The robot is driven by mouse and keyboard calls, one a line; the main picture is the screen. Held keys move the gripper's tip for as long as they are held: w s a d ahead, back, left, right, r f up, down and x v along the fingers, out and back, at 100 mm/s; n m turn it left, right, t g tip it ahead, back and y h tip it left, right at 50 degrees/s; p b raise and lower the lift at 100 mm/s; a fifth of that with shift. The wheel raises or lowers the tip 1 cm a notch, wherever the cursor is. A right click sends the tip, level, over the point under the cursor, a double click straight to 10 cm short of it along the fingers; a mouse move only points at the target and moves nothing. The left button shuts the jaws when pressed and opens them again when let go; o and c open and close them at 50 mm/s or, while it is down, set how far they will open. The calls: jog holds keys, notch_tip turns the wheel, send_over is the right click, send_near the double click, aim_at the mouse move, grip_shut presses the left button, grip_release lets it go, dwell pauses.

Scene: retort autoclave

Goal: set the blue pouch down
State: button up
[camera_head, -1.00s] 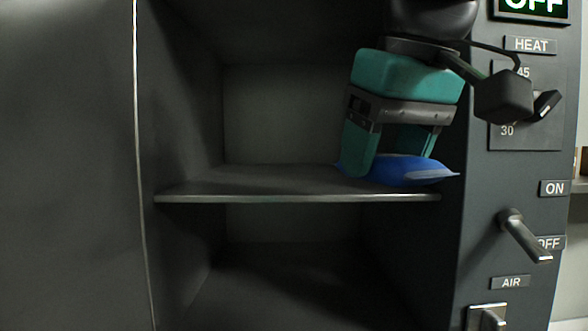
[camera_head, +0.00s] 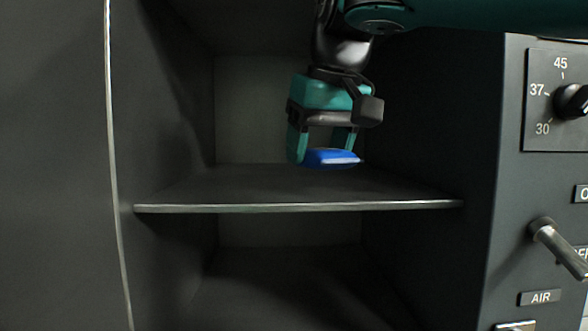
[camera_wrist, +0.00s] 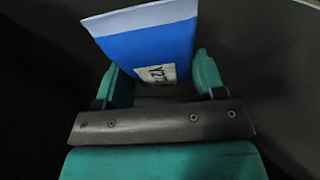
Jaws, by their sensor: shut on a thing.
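The blue pouch (camera_head: 331,157) is between the fingers of my gripper (camera_head: 325,150), inside the autoclave chamber over the back part of the shelf (camera_head: 240,190). I cannot tell whether the pouch touches the shelf. In the wrist view the pouch (camera_wrist: 148,52) shows a pale end strip and a white label with dark print, partly hidden near the palm. My gripper (camera_wrist: 155,75) is shut on it, with one green finger on each side.
The chamber's left wall (camera_head: 165,110) and right wall (camera_head: 430,120) flank the shelf. Shelf space is free to the left and in front. A control panel with a dial (camera_head: 572,101) and a lever (camera_head: 556,246) stands at the right. A lower compartment (camera_head: 290,270) looks empty.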

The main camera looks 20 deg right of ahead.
jog(key=p, duration=0.1)
send_over(293, 184)
jog(key=s, duration=0.2)
jog(key=shift+d+r, duration=0.1)
jog(key=shift+d, duration=0.1)
jog(key=x, duration=0.2)
jog(key=shift+w+f, duration=0.2)
jog(key=shift+f, duration=0.65)
jog(key=shift+f, duration=0.1)
jog(key=shift+f, duration=0.15)
jog(key=o, duration=1)
jog(key=shift+c, duration=0.2)
